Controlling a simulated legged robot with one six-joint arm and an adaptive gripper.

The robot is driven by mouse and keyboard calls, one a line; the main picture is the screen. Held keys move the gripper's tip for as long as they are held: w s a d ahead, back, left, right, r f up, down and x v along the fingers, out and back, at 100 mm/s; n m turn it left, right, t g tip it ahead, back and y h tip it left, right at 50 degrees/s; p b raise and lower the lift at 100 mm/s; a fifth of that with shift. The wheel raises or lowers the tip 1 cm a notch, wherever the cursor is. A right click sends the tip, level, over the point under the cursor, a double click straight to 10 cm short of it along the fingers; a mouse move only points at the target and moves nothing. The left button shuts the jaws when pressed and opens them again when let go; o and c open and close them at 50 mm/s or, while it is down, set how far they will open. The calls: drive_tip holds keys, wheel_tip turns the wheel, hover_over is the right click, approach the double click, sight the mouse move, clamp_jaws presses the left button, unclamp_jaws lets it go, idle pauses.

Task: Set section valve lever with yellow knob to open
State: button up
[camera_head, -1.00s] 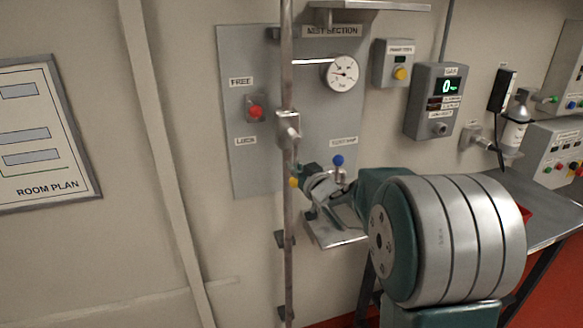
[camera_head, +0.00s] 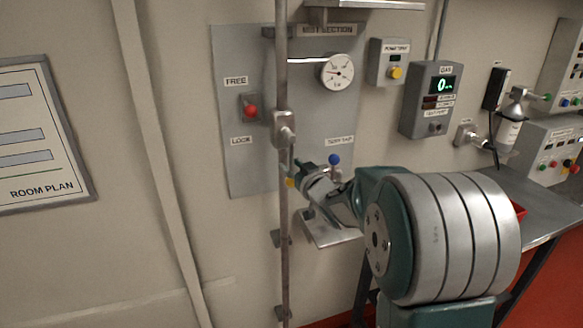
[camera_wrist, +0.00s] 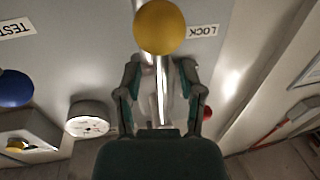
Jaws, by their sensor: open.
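The yellow knob (camera_wrist: 160,27) of the section valve lever is large in the wrist view, just beyond my open fingertips. In the head view the yellow knob (camera_head: 290,183) is small, beside the vertical pipe and left of my gripper (camera_head: 300,168). In the wrist view my gripper (camera_wrist: 160,62) has its two fingers apart, either side of the shiny pipe and valve body behind. No contact with the knob is clear. The valve body (camera_head: 284,130) sits on the pipe above the knob. Much of the lever is hidden.
On the grey panel are a red knob (camera_head: 250,111) between FREE and LOCK labels, a blue knob (camera_head: 334,159) close to my gripper, and a pressure gauge (camera_head: 337,71). A small metal shelf (camera_head: 332,236) lies below my wrist. A bench (camera_head: 545,212) stands at right.

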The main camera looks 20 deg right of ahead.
drive_tip(key=s+d, duration=0.2)
drive_tip(key=s, duration=0.9)
drive_tip(key=shift+s+d, duration=0.15)
drive_tip(key=shift+s, duration=0.2)
drive_tip(key=s+a+f+g+h, duration=0.1)
drive_tip(key=s+a+g, duration=0.2)
drive_tip(key=s, duration=0.5)
drive_tip(key=s+a+f+m+g+h, duration=0.1)
drive_tip(key=s+a+g, duration=0.2)
drive_tip(key=s+g, duration=0.2)
drive_tip(key=s+a+f+m+g+h, duration=0.1)
drive_tip(key=s+a+g, duration=0.3)
drive_tip(key=s, duration=0.8)
drive_tip(key=shift+f, duration=0.45)
